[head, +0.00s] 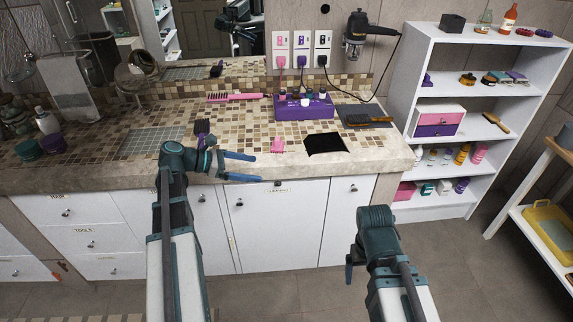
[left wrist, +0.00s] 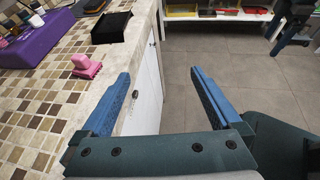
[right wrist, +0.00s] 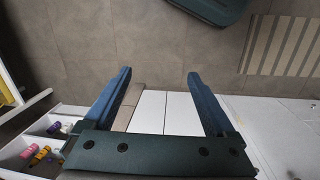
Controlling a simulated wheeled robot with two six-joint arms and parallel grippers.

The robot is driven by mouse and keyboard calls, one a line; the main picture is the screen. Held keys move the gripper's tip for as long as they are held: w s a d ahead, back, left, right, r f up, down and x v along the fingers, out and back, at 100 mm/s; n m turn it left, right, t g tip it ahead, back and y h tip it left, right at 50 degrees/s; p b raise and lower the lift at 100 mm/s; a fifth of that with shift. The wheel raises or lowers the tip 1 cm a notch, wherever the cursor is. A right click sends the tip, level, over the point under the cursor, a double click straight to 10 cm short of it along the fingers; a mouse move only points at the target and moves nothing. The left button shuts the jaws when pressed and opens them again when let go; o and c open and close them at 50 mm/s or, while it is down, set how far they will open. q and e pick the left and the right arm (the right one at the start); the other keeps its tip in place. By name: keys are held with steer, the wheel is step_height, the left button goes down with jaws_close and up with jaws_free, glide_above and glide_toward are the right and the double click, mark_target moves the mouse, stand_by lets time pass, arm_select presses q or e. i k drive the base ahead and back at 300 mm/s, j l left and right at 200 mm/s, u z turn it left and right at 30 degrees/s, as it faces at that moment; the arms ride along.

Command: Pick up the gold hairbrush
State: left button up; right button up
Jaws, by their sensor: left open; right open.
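A gold-brown brush with dark bristles (head: 368,119) lies on a dark mat (head: 347,111) at the right end of the counter. A tan brush (head: 495,122) lies on the white shelf; I cannot tell for sure which of the two is the gold hairbrush. My left gripper (head: 248,167) is open and empty over the counter's front edge, left of and nearer than the mat; its open fingers show in the left wrist view (left wrist: 160,78). My right gripper (head: 350,272) is low in front of the cabinets, and is open and empty in the right wrist view (right wrist: 158,78).
A black open box (head: 325,144) and a small pink item (head: 278,146) stand near the counter's front edge. A purple holder (head: 303,107) and a pink brush (head: 234,97) are behind them. White shelves (head: 415,70) stand at right.

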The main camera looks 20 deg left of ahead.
mark_target(356, 120)
steer(key=i+z, duration=0.35)
steer(key=i, duration=1)
